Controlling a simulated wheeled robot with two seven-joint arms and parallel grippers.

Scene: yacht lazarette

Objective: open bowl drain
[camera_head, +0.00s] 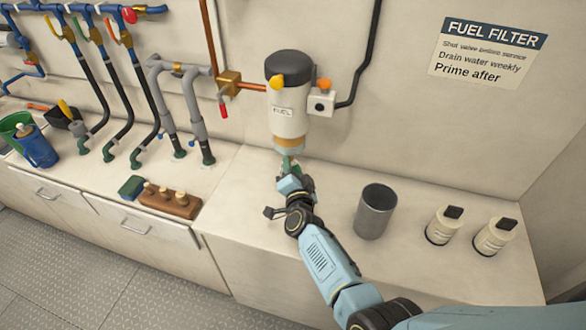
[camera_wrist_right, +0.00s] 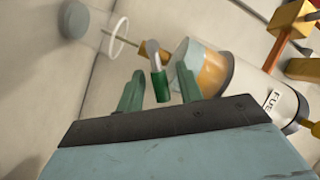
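The fuel filter (camera_head: 290,110) hangs on the wall, a white body with a black cap and a "FUEL" label. Its bowl (camera_head: 289,146) is at the bottom, amber and grey-blue in the right wrist view (camera_wrist_right: 207,68). A brass drain fitting (camera_wrist_right: 150,50) sticks out of the bowl's underside, with a metal lever in a green sleeve (camera_wrist_right: 160,86). My right gripper (camera_head: 289,166) is just below the bowl. In the right wrist view its green fingers (camera_wrist_right: 159,90) are apart, one on each side of the sleeve, with gaps visible. My left gripper is out of view.
A grey metal cup (camera_head: 375,211) stands on the counter (camera_head: 245,195), right of my right arm. Two white bottles (camera_head: 443,225) stand farther right. A wooden block with pegs (camera_head: 170,200) is at left. Pipes and a red-handled valve (camera_head: 223,106) are left of the filter.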

